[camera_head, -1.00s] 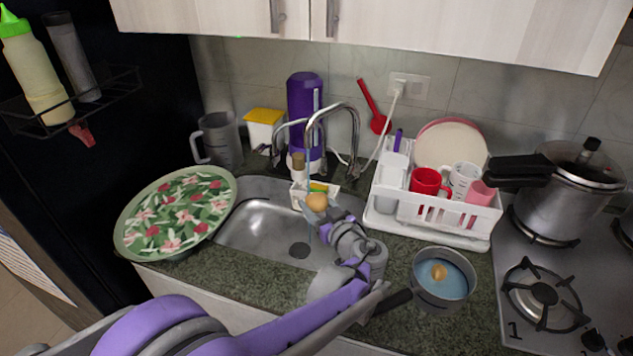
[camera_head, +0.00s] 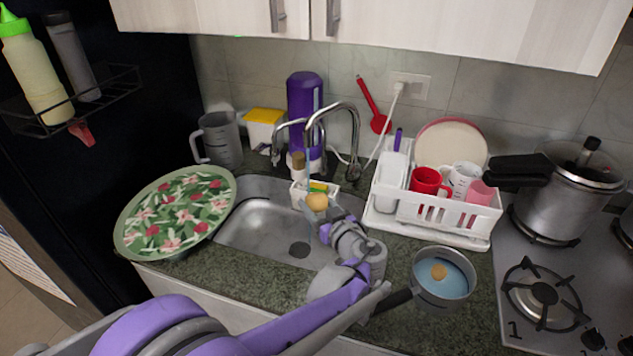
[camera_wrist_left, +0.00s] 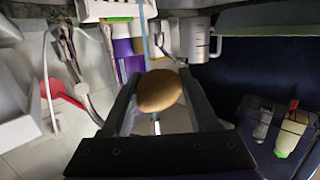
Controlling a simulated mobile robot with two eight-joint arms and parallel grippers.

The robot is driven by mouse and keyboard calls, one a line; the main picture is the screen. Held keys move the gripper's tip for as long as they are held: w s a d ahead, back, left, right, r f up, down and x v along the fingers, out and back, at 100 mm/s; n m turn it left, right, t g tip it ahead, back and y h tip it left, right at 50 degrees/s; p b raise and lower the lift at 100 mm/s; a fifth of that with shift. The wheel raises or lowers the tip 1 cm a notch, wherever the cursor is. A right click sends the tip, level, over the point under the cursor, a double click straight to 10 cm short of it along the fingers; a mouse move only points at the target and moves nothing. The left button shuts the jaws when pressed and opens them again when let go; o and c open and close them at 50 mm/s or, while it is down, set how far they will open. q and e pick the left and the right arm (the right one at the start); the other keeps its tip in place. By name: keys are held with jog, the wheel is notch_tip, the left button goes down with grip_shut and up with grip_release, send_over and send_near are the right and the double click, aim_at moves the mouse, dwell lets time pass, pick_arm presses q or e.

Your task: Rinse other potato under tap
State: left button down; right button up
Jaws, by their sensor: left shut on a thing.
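My left gripper (camera_head: 314,212) is shut on a potato (camera_head: 316,201) and holds it above the sink (camera_head: 262,228), near the thin stream below the tap (camera_head: 340,112). In the left wrist view the potato (camera_wrist_left: 159,91) sits between the two dark fingers (camera_wrist_left: 160,108), and a pale blue stream shows just behind it. I cannot tell whether the water touches the potato. Another potato (camera_head: 439,271) lies in the pot of bluish water (camera_head: 444,292) on the counter to the right. My right gripper is not in view.
A floral tray (camera_head: 140,245) leans over the sink's left side. A white dish rack (camera_head: 440,232) with cups stands right of the sink. A sponge holder (camera_head: 330,197) sits behind the potato. The stove with a pressure cooker (camera_head: 560,205) is at the right.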

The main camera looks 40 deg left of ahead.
aim_at(316, 205)
pick_arm(q)
jog(key=shift+s+d+r+p, duration=0.5)
jog(key=shift+s+r+p, duration=0.2)
jog(key=shift+r, duration=0.05)
jog(key=shift+s+d+r+p, duration=0.5)
jog(key=shift+s+r+p, duration=0.15)
jog(key=shift+s+r, duration=0.1)
jog(key=shift+s+d+r+p, duration=0.45)
jog(key=shift+s+r+p, duration=0.05)
jog(key=shift+s+r, duration=0.1)
jog(key=shift+f, duration=0.1)
